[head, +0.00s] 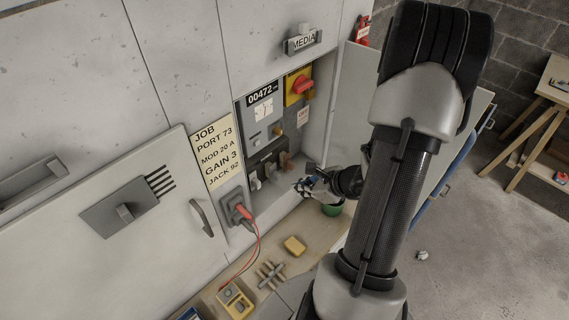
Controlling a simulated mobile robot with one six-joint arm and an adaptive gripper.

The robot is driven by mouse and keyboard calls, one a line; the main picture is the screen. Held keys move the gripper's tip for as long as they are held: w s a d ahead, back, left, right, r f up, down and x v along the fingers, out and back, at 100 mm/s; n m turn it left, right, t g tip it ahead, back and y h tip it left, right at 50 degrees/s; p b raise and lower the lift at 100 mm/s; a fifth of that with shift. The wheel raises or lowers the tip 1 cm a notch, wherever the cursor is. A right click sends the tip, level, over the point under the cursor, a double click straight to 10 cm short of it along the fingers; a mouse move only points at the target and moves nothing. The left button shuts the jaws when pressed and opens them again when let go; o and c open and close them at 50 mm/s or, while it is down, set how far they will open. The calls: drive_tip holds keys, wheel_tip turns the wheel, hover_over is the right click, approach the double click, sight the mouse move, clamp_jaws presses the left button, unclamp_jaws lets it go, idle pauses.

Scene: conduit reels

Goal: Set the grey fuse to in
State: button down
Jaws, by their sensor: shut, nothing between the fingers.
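An open recess in the pale wall cabinet holds a grey control panel (262,126). Low in the recess is a row of small fuse-like handles. A light grey one (255,182) is at the left end, and a brown one (286,160) stands further right. At this size I cannot tell for sure which is the grey fuse or how deep it sits. My gripper (300,188) is shut and empty, at the recess's lower front edge, right of the grey handles. The arm hides part of the recess's right side and the open door.
A yellow panel with a red rotary switch (302,86) is above right. A green cup (332,208), a yellow block (295,246) and a grey cross-shaped part (271,275) are on the ledge below.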

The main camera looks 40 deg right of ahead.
drive_tip(key=s+d+f+m+h, duration=0.1)
drive_tip(key=s+d+f+m, duration=0.1)
drive_tip(key=d+m, duration=0.1)
drive_tip(key=b, duration=0.4)
approach(279, 179)
wheel_tip(279, 179, down, 6)
drive_tip(key=w, duration=0.3)
drive_tip(key=shift+a+f, duration=0.1)
drive_tip(key=shift+a, duration=0.05)
drive_tip(key=w, duration=0.3)
drive_tip(key=shift+a+b, duration=0.1)
drive_tip(key=shift+b, duration=0.2)
